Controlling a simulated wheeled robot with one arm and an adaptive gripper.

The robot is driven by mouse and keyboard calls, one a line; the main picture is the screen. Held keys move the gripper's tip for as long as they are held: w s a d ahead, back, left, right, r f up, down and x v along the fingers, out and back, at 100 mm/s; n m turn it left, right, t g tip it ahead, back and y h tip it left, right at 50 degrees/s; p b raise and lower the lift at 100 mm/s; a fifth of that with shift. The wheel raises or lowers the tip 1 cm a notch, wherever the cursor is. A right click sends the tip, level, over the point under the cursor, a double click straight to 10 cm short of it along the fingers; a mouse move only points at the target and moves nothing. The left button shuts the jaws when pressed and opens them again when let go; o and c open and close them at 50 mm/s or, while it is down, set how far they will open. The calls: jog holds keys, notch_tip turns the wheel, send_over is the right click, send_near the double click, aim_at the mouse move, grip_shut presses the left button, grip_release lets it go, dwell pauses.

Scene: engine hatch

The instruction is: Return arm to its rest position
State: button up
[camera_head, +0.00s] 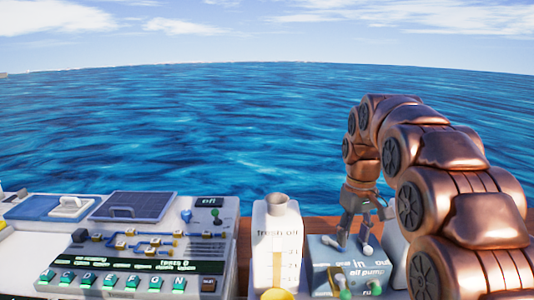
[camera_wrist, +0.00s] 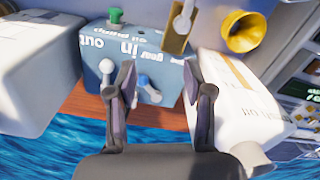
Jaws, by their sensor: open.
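My arm (camera_head: 430,170), copper-coloured, arches from the right side of the head view and bends down over the oil pump box. My gripper (camera_head: 358,240) points down at the far side of that box. In the wrist view my gripper (camera_wrist: 162,82) is open, its two dark fingers apart with nothing held between them. I cannot tell whether the fingers touch the levers.
A white "fresh oil" container (camera_head: 277,235) stands left of the pump, with a yellow funnel (camera_head: 277,294) in front. A control panel (camera_head: 125,250) with several green switches fills the left. A pale container (camera_wrist: 40,70) stands beside the pump. Open water lies behind.

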jog(key=s+a+f+m+p, duration=0.1)
jog(key=s+f+p, duration=0.1)
jog(key=s, duration=1.5)
jog(key=s+a+f+m+g+p, duration=0.1)
jog(key=s+f+m+p, duration=0.1)
jog(key=s, duration=1.6)
jog(key=shift+a+f+p, duration=0.3)
jog(key=shift+f+p, duration=0.15)
jog(key=shift+p, duration=0.05)
jog(key=shift+c, duration=1)
jog(key=shift+a, duration=0.1)
